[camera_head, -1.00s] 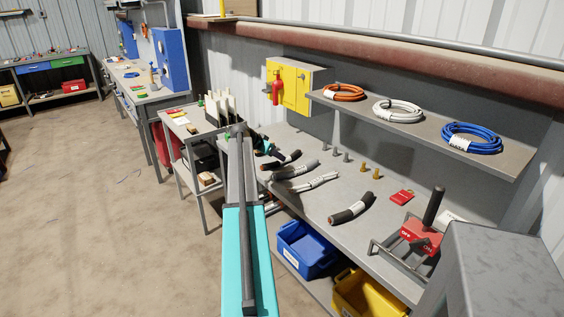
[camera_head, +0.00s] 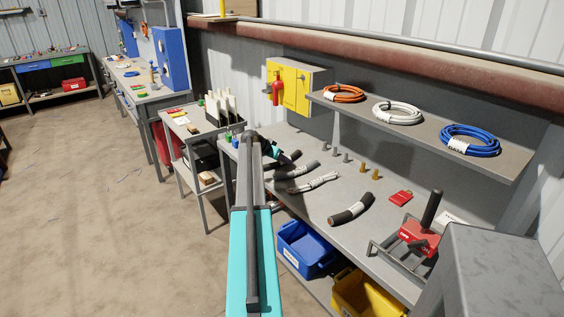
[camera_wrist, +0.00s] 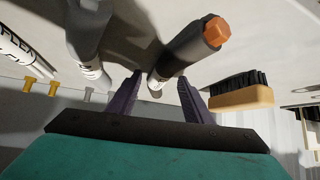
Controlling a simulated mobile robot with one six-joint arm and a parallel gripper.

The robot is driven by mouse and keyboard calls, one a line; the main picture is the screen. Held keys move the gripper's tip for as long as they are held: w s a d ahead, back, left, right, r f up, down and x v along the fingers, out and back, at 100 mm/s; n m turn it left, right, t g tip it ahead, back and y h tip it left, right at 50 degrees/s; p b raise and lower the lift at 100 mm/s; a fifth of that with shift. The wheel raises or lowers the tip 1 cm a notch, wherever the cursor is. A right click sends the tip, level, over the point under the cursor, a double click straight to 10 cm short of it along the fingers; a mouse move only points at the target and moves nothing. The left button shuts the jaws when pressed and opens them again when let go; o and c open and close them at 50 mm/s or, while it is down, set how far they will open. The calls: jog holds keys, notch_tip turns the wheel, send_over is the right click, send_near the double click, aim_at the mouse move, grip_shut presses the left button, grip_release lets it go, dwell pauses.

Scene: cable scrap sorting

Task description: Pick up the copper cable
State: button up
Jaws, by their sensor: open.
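The copper cable (camera_wrist: 188,45) is a short, thick black piece with an orange-copper end; in the wrist view it reaches in between the fingers of my gripper (camera_wrist: 160,77). The fingers are apart, one on each side of its near part, and I cannot tell whether they touch it. In the head view the copper cable (camera_head: 291,157) lies at the far left end of the cable row on the grey bench (camera_head: 330,180).
A wood-backed brush (camera_wrist: 240,98) is right of the gripper in the wrist view. Brass posts (camera_head: 362,166) stand behind. Blue (camera_head: 303,246) and yellow (camera_head: 365,295) bins sit below. A shelf of coils (camera_head: 397,112) overhangs the bench.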

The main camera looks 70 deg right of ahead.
dwell(0.5)
grip_shut()
